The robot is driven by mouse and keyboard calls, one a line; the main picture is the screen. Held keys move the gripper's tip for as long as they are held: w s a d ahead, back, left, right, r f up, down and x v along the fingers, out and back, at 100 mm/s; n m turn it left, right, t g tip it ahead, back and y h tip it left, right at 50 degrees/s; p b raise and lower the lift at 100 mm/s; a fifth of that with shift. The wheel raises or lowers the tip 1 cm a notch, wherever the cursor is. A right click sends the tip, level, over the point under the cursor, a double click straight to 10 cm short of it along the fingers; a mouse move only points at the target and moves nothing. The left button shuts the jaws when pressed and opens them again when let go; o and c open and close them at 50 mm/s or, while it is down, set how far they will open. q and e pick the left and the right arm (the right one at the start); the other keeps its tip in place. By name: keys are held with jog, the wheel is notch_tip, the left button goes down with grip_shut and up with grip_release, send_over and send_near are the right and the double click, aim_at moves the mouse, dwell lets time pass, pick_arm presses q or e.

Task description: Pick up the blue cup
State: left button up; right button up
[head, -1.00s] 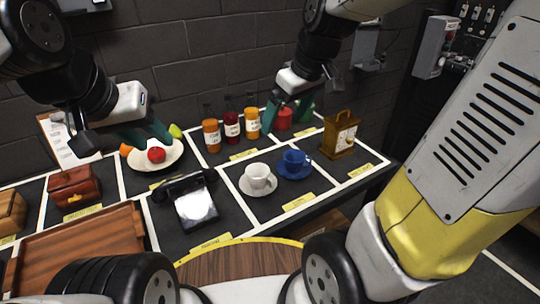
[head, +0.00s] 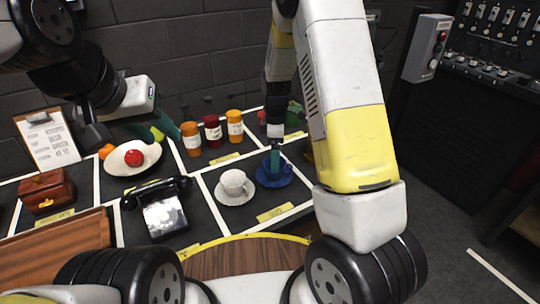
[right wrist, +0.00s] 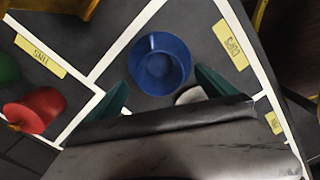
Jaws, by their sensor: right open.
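The blue cup (head: 267,167) stands upright on its blue saucer (head: 284,181) in a marked square of the table. In the right wrist view the cup (right wrist: 160,66) shows from above, its handle toward the top of the picture. My right gripper (head: 275,155) is over the cup and partly hides it in the head view. In the right wrist view its teal fingers (right wrist: 160,84) are spread and empty, one to each side of the cup's line. Whether they touch the cup is unclear. My left gripper (head: 150,124) hangs near the white plate; its jaw gap is hard to see.
A white cup (head: 234,182) on a saucer stands just left of the blue one. A black telephone (head: 163,215), several bottles (head: 213,131), a plate with red fruit (head: 134,158) and a wooden box (head: 45,193) stand around. A red object (right wrist: 35,110) lies left in the wrist view.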

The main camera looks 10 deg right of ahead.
notch_tip(320, 180, down, 4)
jog(key=shift+d+f, duration=0.15)
jog(key=shift+f, duration=0.05)
jog(key=shift+c, duration=0.5)
jog(key=c, duration=1.5)
jog(key=shift+r, duration=0.1)
